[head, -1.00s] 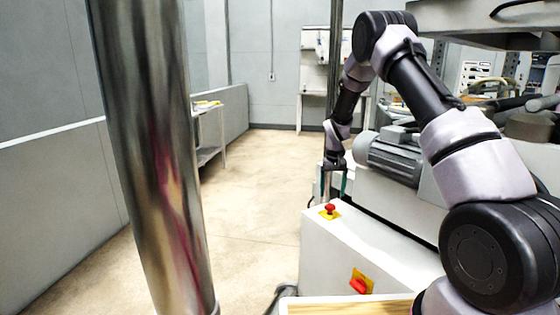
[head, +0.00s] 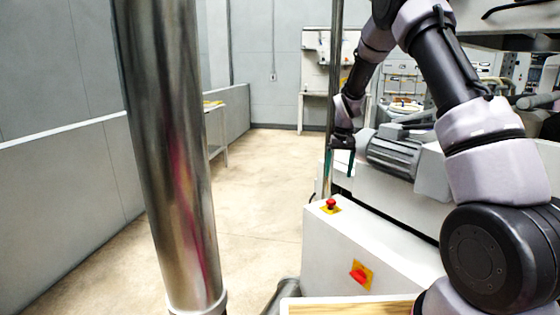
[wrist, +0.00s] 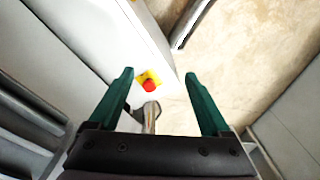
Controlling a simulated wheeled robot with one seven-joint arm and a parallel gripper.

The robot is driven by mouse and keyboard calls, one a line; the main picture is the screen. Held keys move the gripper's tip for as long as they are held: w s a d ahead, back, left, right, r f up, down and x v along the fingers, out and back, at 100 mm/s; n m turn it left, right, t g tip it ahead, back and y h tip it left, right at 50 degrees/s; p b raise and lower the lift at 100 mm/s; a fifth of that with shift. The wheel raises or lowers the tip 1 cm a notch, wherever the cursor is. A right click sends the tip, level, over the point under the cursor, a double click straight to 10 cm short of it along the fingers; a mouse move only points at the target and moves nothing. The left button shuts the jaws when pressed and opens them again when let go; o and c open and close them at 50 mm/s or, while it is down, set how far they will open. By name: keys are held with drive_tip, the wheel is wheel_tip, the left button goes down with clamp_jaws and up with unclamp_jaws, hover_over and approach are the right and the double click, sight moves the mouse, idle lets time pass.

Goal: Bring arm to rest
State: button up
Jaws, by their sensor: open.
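My gripper (head: 340,163) hangs at the end of my arm in the head view, pointing down above the far end of the white machine housing (head: 372,235). In the wrist view its two green fingers (wrist: 160,103) stand wide apart with nothing between them. A red emergency button on a yellow plate (head: 331,205) sits on top of the housing, below and a little left of the gripper. In the wrist view that button (wrist: 149,85) shows beyond the gap between the fingers, apart from them.
A grey motor (head: 392,154) stands just right of the gripper. A red switch (head: 360,273) is on the housing's side. A wooden board (head: 350,308) lies at the bottom. Open floor (head: 265,190) lies left of the machine. A white bench (head: 316,95) stands at the back wall.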

drive_tip(key=s+d+r+m+t+y, duration=0.1)
drive_tip(key=s+r, duration=0.6)
drive_tip(key=r, duration=0.4)
drive_tip(key=s+d+r+m+t, duration=0.1)
drive_tip(key=s+d+r+t, duration=0.1)
drive_tip(key=s+r, duration=0.7)
drive_tip(key=s+r+t, duration=0.1)
drive_tip(key=s+r, duration=0.3)
drive_tip(key=s, duration=0.6)
drive_tip(key=s+d+r+m+t, duration=0.1)
drive_tip(key=s+r, duration=0.3)
drive_tip(key=s, duration=0.5)
drive_tip(key=shift+s+m+t+y, duration=0.3)
drive_tip(key=shift+s+t, duration=0.05)
drive_tip(key=shift+t, duration=0.35)
drive_tip(key=shift+r, duration=0.1)
